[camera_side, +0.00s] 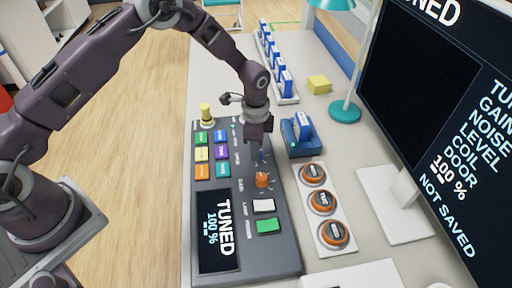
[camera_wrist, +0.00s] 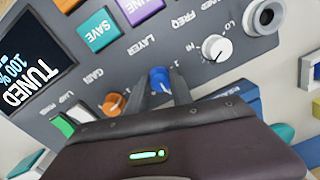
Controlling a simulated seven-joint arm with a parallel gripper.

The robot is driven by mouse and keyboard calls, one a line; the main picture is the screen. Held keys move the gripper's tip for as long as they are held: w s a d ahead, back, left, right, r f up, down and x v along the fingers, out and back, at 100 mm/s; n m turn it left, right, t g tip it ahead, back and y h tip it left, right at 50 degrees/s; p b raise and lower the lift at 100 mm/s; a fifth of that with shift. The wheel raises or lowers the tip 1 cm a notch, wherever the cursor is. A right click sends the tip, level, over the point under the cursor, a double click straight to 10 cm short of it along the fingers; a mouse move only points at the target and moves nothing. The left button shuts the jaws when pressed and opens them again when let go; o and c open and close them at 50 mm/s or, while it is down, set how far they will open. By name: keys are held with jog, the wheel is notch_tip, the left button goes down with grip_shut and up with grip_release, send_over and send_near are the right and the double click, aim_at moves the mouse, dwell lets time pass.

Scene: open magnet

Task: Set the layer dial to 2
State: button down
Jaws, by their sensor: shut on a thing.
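The blue layer dial (camera_wrist: 160,77) sits on the dark console (camera_wrist: 195,20) under the LAYER label. My gripper (camera_wrist: 161,88) is shut on it, with one finger on each side; a pale mark shows on its top, but I cannot tell which number it points at. In the side view my gripper (camera_side: 260,152) reaches down to the console (camera_side: 286,250), and mostly hides the dial. The orange gain dial (camera_wrist: 113,103) stands beside it, apart from the fingers. The white freq dial (camera_wrist: 217,47) is on the other side.
Coloured buttons (camera_side: 221,152) and a small screen (camera_side: 217,230) reading TUNED 100 % are on the console. A monitor (camera_side: 425,75) reads NOT SAVED.

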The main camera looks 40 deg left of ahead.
jog(key=n, duration=0.5)
jog(key=shift+n, duration=2.2)
jog(key=c, duration=1.1)
grip_release()
jog(key=shift+r, duration=0.1)
